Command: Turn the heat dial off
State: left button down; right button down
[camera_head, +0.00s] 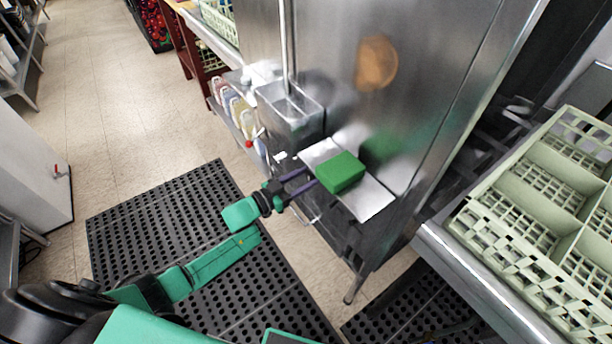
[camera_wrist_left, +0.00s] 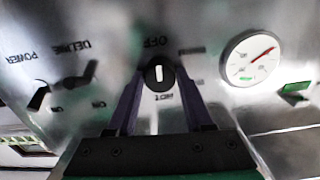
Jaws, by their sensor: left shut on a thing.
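The heat dial (camera_wrist_left: 158,76) is a small round black knob with a white pointer line on a metal panel, in the left wrist view. The pointer line runs upright in the picture, between the label OFF above and what looks like HOT below. My left gripper (camera_wrist_left: 160,92) has its two dark fingers on either side of the dial and is shut on it. In the head view my left gripper (camera_head: 300,184) reaches to the front of the metal machine, under a small ledge; the dial is hidden there. My right gripper is not in view.
A round gauge (camera_wrist_left: 250,56) with a red needle sits right of the dial. Black switches (camera_wrist_left: 80,76) sit left of it. A green block (camera_head: 341,172) lies on the metal ledge (camera_head: 372,202) above my gripper. Pale green racks (camera_head: 530,240) stand on the right counter.

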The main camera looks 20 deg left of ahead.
pick_arm(q)
jog(key=shift+n, duration=0.3)
jog(key=shift+c, duration=1.4)
grip_release()
jog(key=v, duration=1.4)
jog(key=shift+s, duration=0.25)
jog(key=shift+a, duration=0.15)
